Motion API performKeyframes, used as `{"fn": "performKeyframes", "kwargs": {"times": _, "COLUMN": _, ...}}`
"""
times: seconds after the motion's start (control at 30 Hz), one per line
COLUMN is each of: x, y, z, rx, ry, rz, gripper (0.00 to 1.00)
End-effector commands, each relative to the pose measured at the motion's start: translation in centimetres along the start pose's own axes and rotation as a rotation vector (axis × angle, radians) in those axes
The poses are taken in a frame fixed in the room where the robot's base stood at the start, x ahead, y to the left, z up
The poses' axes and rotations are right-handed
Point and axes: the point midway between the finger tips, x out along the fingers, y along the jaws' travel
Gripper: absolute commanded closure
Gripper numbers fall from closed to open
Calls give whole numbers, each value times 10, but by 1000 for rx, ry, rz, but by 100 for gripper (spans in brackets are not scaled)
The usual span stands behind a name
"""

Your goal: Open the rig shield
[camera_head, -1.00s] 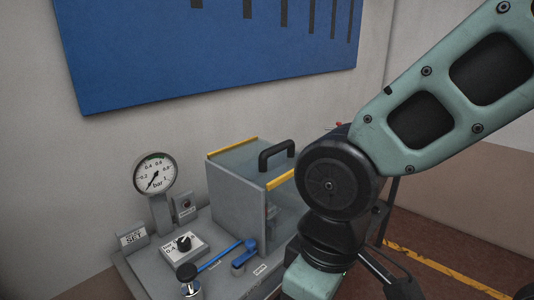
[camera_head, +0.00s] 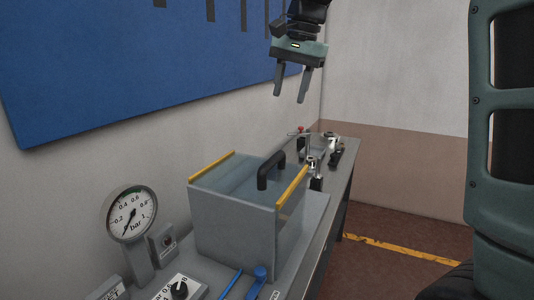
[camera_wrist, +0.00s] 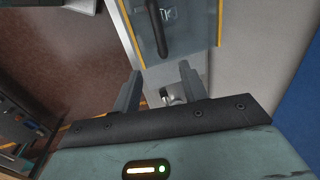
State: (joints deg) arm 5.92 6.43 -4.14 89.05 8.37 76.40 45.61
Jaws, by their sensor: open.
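The rig shield (camera_head: 245,172) is a clear lid with yellow edge strips on top of a grey box (camera_head: 232,222) on the bench. It looks closed. Its black arched handle (camera_head: 271,170) stands up near the right yellow strip. In the wrist view the handle (camera_wrist: 157,28) and the clear shield (camera_wrist: 181,30) show at the top, beyond the fingers. My gripper (camera_head: 291,98) is open and empty, with its fingers pointing down. It hangs well above the bench and appears apart from the handle. In the wrist view my gripper (camera_wrist: 158,80) also shows nothing between its fingertips.
A blue board (camera_head: 150,60) hangs on the wall. Open floor lies right of the bench.

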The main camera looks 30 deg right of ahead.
Motion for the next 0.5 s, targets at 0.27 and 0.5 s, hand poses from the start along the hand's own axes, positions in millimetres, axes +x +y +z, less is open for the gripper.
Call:
{"fn": "performKeyframes", "kwargs": {"times": 0.27, "x": 49, "y": 0, "z": 2, "rx": -4, "ry": -5, "rz": 5, "gripper": 57}}
{"fn": "performKeyframes", "kwargs": {"times": 0.5, "x": 100, "y": 0, "z": 2, "rx": -6, "ry": -5, "rz": 5, "gripper": 57}}
